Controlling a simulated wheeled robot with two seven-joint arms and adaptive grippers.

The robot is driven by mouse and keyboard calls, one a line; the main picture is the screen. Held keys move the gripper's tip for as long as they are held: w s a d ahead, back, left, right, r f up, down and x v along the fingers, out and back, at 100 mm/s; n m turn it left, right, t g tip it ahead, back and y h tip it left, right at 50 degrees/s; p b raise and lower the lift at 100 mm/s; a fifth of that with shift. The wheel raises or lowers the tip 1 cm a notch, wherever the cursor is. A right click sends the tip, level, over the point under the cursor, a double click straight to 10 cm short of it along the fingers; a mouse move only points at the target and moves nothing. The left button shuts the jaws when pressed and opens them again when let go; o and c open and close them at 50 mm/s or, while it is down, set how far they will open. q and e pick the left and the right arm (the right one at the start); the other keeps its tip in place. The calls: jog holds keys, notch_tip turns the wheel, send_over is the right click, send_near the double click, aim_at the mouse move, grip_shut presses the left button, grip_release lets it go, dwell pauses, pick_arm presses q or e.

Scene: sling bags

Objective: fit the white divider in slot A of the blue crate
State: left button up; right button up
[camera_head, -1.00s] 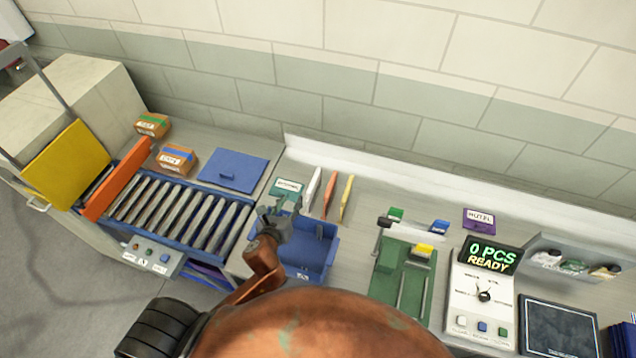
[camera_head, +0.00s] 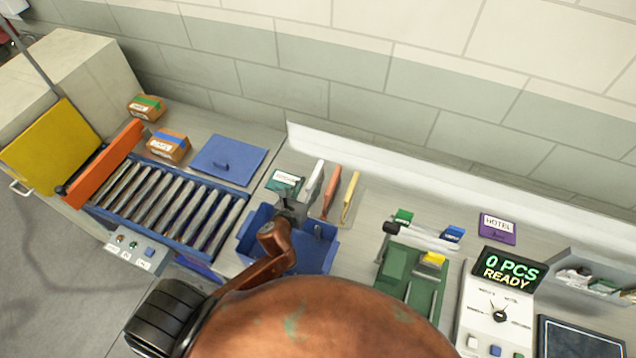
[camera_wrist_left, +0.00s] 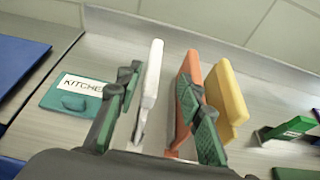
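The white divider (camera_head: 316,176) stands upright at the back of the bench, left of the orange divider (camera_head: 332,190) and the yellow divider (camera_head: 351,193). My left gripper (camera_head: 296,192) is open, just past the back edge of the blue crate (camera_head: 330,258). In the left wrist view, the white divider (camera_wrist_left: 151,85) appears between the two spread fingers of my left gripper (camera_wrist_left: 160,100), with the orange divider behind the right finger. I cannot tell if a finger touches it. My left arm hides part of the crate; slot A cannot be made out. My right gripper is not in view.
A teal plate labelled KITCHEN (camera_wrist_left: 80,95) lies left of the dividers. A roller conveyor (camera_head: 165,205) and a blue lid-like panel (camera_head: 228,158) are to the left. A green fixture (camera_head: 410,275) and a counter display (camera_head: 508,270) stand to the right. A wall runs behind.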

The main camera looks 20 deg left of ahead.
aim_at(313, 177)
pick_arm(q)
jog(key=shift+w+a+f, duration=0.25)
jog(key=shift+w+a, duration=0.1)
jog(key=shift+w, duration=0.35)
jog(key=x, duration=0.4)
jog(key=shift+a+f+p, duration=0.1)
jog(key=shift+f+p, duration=0.15)
jog(key=shift+p, duration=0.1)
grip_shut()
